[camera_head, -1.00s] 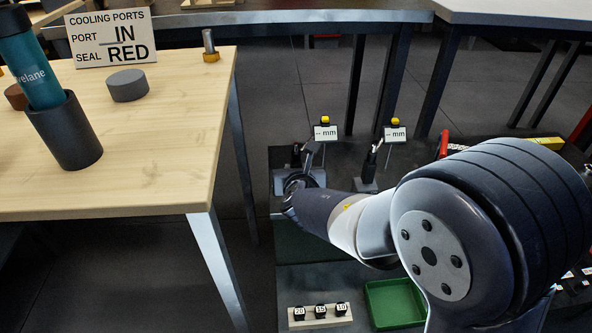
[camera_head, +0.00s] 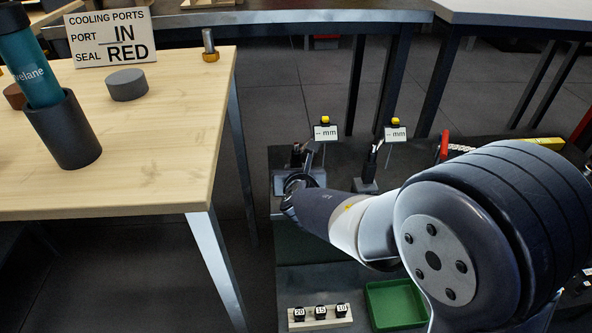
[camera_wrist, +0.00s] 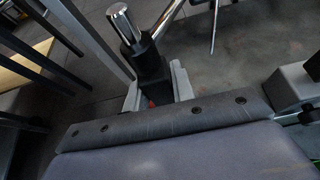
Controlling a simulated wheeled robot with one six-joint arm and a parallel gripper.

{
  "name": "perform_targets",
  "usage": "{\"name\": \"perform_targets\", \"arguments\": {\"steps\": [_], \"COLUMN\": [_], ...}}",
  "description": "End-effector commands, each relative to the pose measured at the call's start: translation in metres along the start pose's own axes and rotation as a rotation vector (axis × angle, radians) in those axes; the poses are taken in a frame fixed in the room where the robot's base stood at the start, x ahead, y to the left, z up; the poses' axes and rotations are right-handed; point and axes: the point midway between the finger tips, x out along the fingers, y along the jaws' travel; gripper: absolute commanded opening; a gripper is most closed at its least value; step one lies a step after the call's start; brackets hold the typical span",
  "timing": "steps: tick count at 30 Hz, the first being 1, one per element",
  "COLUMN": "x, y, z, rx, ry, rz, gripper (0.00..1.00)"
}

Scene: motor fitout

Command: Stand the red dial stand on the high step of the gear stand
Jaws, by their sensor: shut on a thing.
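In the wrist view my gripper (camera_wrist: 158,88) has its grey fingers closed on the black post of a dial stand (camera_wrist: 151,62). A bright metal rod rises from the post. A small red patch shows low between the fingers. In the head view this stand (camera_head: 296,157) is the left of two with "-- mm" displays, over a grey base. My gripper (camera_head: 296,184) is at its near side, partly hidden by my wrist. Whether its base touches what is below cannot be told. I cannot make out the gear stand's steps.
A second dial stand (camera_head: 370,170) stands close to the right. A green tray (camera_head: 395,304) and a rack of numbered black pieces (camera_head: 320,317) lie nearer. A wooden table (camera_head: 150,180) with a bottle in a dark cup and a sign is at left.

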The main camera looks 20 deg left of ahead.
Motion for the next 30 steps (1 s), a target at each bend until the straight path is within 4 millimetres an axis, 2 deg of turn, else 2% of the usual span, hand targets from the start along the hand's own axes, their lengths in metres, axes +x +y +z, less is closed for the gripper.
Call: {"name": "perform_targets", "arguments": {"steps": [26, 27, 30], "x": [0.0034, 0.0034, 0.0032], "y": [0.0000, 0.0000, 0.0000], "z": [-0.0047, -0.0047, -0.0049], "rx": [0.001, 0.001, 0.001], "ry": [-0.007, -0.006, -0.005], "rz": [-0.001, -0.001, -0.001], "gripper": [0.00, 0.24, 0.33]}}
